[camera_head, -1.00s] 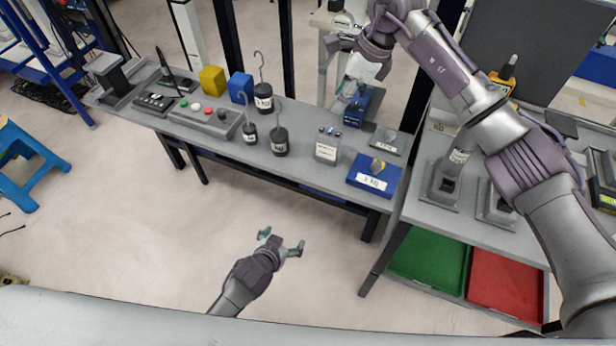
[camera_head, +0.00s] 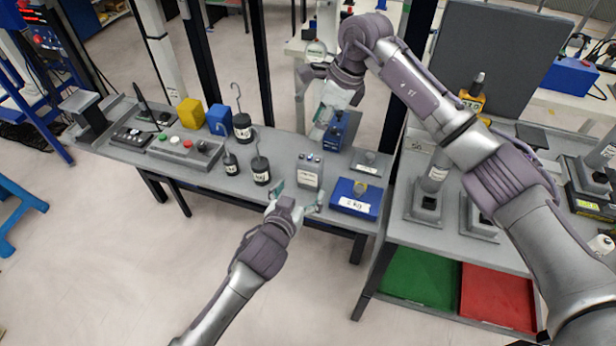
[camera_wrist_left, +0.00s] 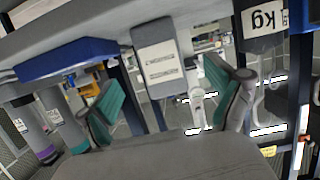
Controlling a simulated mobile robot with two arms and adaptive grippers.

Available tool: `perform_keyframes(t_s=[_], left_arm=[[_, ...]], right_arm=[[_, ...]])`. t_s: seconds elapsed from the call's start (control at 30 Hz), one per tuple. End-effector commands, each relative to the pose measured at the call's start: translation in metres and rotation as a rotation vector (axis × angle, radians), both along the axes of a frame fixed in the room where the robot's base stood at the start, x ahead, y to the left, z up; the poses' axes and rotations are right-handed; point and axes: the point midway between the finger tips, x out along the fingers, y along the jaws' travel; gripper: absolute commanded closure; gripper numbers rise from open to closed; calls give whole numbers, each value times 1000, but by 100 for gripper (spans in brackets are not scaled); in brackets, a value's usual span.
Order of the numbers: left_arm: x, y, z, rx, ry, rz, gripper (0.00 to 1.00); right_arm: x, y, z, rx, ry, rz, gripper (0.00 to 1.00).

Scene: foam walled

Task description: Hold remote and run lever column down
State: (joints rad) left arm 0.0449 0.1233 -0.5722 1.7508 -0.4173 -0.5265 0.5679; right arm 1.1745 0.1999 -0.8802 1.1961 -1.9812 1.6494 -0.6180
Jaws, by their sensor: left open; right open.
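A small grey box with two labels on its front and small buttons on top (camera_head: 309,171), which looks like the remote, stands at the table's front edge. My left gripper (camera_head: 297,195) is open just in front of it. In the left wrist view the grey box (camera_wrist_left: 158,62) shows between the spread teal fingers (camera_wrist_left: 163,88), with no contact visible. My right gripper (camera_head: 334,97) is open above and behind a blue device (camera_head: 336,130); its fingers are partly hidden. I cannot tell which part is the lever column.
Black hook weights (camera_head: 261,170) stand left of the grey box, and a blue labelled block (camera_head: 354,198) stands close on its right. A button panel (camera_head: 187,146) lies farther left. Dark posts (camera_head: 266,75) rise behind the table. Floor in front is free.

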Motion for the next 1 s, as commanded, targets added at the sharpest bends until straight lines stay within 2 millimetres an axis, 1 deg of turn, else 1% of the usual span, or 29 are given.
perform_keyframes(t_s=[0.03, 0.2, 0.3, 0.4, 0.6, 0.87, 0.97, 1.0], left_arm=[[10, -4, -2, -1, -2, 0, 8], [40, -14, -12, 1, -1, 0, 8], [53, -18, -17, 0, 0, -1, 8], [63, -21, -20, 0, 0, 0, 8], [72, -24, -24, 0, 0, 0, 8], [72, -24, -24, 0, 0, -1, 8], [72, -24, -24, 0, 0, -1, 23], [72, -24, -24, 0, 0, -1, 30]], right_arm=[[0, 0, 0, 0, 0, 0, 58], [0, 0, 0, 0, 0, 0, 58], [0, 0, 0, 0, 0, 0, 58], [0, 0, 0, 0, 0, 0, 58], [0, 0, 0, 0, 0, 0, 58], [0, 0, 0, 0, 0, 0, 58], [0, 0, 0, 0, 0, 0, 58], [0, 0, 0, 0, 0, 0, 58]])
